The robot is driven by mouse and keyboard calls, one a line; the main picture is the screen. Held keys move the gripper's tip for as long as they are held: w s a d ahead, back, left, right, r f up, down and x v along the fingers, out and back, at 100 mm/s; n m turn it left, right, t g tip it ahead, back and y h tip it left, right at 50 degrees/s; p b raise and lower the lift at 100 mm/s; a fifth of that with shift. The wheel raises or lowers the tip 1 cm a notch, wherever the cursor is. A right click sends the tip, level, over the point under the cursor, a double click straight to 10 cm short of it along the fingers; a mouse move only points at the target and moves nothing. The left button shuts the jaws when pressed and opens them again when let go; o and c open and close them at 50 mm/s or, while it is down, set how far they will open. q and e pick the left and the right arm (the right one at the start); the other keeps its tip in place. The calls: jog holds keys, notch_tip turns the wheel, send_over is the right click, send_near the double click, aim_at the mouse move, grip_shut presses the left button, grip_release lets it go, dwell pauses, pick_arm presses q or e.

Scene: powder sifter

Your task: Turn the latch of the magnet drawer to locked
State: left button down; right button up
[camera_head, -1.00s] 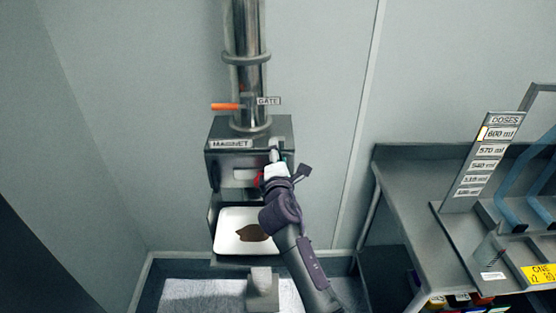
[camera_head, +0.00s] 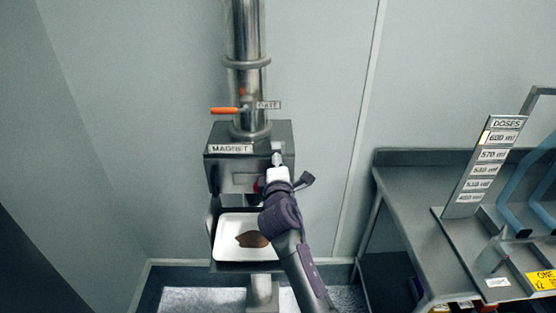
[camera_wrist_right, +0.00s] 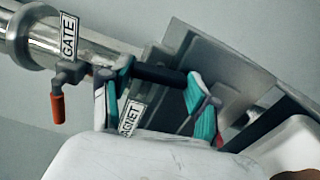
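The magnet housing (camera_head: 222,172) is a grey metal box under the steel pipe, labelled MAGNET (camera_head: 231,149). Its drawer front is partly hidden by my right arm. My right gripper (camera_head: 277,160) is at the right side of the housing front. In the right wrist view its teal-padded fingers (camera_wrist_right: 162,98) stand well apart, with a dark bar (camera_wrist_right: 160,75) spanning the space between them. I cannot tell whether the fingers touch the bar. The latch and its position are not clearly visible. My left gripper is out of view.
An orange gate handle (camera_head: 224,110) sticks out left from the pipe above, beside the GATE label (camera_head: 268,105). Below the housing is a white tray (camera_head: 228,252) with brown powder (camera_head: 252,240). A grey bench (camera_head: 415,190) with a DOSES board (camera_head: 487,166) stands to the right.

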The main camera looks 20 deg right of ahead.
jog(key=o, duration=0.4)
jog(key=v, duration=0.7)
jog(key=shift+s, duration=0.25)
jog(key=shift+a, duration=0.1)
